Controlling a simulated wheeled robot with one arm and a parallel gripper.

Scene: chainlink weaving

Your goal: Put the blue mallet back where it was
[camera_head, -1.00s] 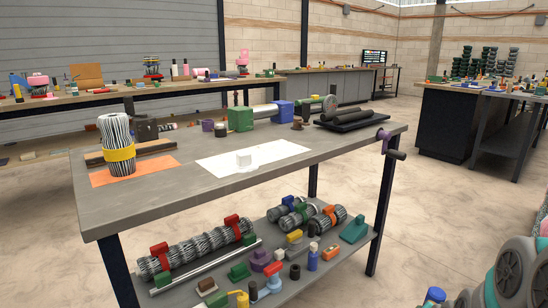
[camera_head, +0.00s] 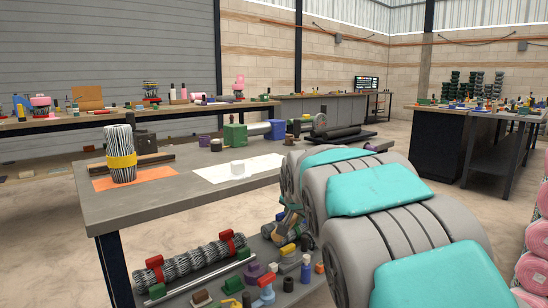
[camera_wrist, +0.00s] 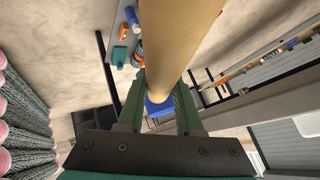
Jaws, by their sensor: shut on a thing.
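The blue mallet shows in the wrist view as a thick tan handle (camera_wrist: 180,40) with a blue part (camera_wrist: 158,108) at its lower end. My gripper (camera_wrist: 158,98) has its two green fingers shut around the mallet, one on each side. In the head view my arm reaches forward from the right to the front right of the workbench (camera_head: 130,204). There the gripper is small and partly hidden by the arm, near the lower shelf's right part, and the mallet is hard to make out. I cannot tell whether it touches anything.
A wire bundle with a yellow band (camera_head: 121,162) stands on an orange mat (camera_head: 160,172). The lower shelf holds rolls, clamps and small tools. Pink-ended mesh rolls (camera_wrist: 20,135) lie left in the wrist view.

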